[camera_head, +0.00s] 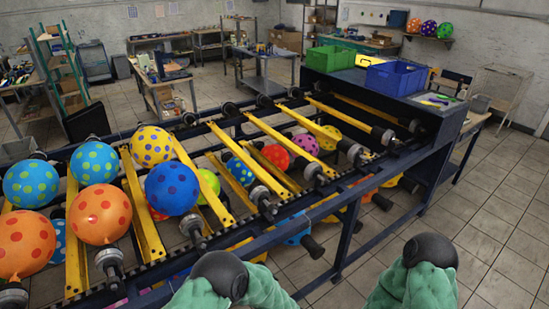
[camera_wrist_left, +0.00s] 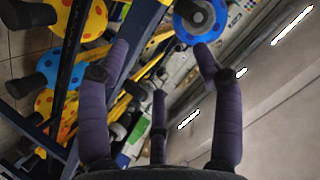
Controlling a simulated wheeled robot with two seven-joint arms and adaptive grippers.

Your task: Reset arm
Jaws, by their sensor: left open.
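My left gripper (camera_wrist_left: 160,62) shows in the left wrist view with its dark purple padded fingers spread apart. Nothing is held between them. A blue disc-like shape with a dark centre (camera_wrist_left: 190,34) lies beyond the right-hand finger; whether they touch I cannot tell. In the head view, my green-sleeved arms come in at the bottom edge, below and in front of the conveyor frame. The left gripper's fingers are not visible there. My right gripper is in neither view.
The conveyor frame (camera_head: 372,190) with yellow bars crosses the head view. Spotted balloons sit on it: orange (camera_head: 98,214), blue (camera_head: 171,188), yellow (camera_head: 152,146) and others. A blue crate (camera_head: 397,78) and a green crate (camera_head: 330,58) stand at its far end. Tiled floor (camera_head: 490,215) at right is clear.

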